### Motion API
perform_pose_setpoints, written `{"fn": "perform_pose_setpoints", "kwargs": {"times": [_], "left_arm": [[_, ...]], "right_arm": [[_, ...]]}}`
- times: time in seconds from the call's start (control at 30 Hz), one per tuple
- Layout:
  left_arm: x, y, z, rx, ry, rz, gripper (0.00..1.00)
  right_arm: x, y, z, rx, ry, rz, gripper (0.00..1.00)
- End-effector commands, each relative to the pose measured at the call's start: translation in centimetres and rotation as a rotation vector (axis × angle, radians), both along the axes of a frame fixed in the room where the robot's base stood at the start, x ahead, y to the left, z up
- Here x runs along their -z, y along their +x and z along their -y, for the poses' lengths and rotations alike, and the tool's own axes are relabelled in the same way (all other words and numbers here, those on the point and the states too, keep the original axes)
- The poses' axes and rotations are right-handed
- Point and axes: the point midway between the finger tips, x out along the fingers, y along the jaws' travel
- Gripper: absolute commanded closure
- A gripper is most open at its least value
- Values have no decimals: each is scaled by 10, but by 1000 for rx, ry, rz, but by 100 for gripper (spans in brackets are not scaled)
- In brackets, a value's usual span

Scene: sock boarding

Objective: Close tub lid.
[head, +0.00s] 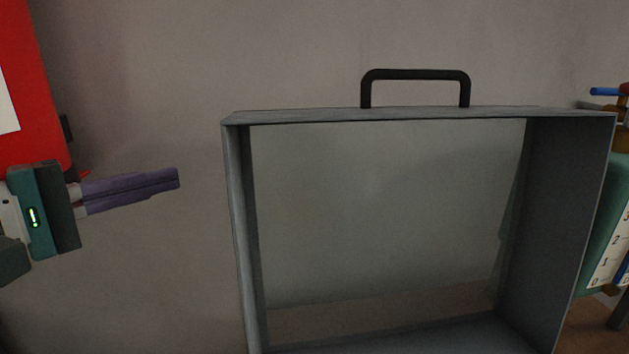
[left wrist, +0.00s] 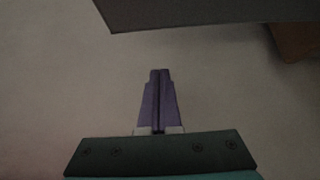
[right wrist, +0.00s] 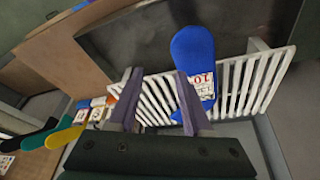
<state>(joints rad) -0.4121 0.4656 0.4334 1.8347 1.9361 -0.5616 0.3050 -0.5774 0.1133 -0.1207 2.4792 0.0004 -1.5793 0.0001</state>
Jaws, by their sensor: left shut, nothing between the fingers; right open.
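A large grey box-like frame (head: 235,200) with a pale see-through panel and a black handle (head: 415,75) on its top edge fills the middle of the head view. It looks like the tub lid, standing upright. My left gripper (head: 178,178) is shut and empty, to the left of the frame and apart from it. Its purple fingertips also show in the left wrist view (left wrist: 160,72), below a dark edge at the top. My right gripper (right wrist: 156,72) is open above a white slatted rack (right wrist: 265,82). The tub itself cannot be told clearly.
A blue sock-shaped piece (right wrist: 193,55) with a label lies over the rack, near the right gripper's finger. Several coloured sock shapes (right wrist: 66,133) lie to the left. A red panel (head: 30,90) stands at far left. A teal block with a numbered scale (head: 610,250) is at right.

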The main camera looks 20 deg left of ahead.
Motion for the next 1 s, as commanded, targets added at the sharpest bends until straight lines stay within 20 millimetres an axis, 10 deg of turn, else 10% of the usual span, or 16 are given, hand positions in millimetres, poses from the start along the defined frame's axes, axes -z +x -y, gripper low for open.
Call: {"fn": "perform_pose_setpoints", "kwargs": {"times": [0.6, 1.0], "left_arm": [[5, 92, 30, 4, 5, 1, 100], [1, 58, 51, 4, 3, -2, 100]], "right_arm": [[-16, -1, 3, -7, -12, -2, 50], [-38, -2, 3, -6, -11, -3, 50]]}}
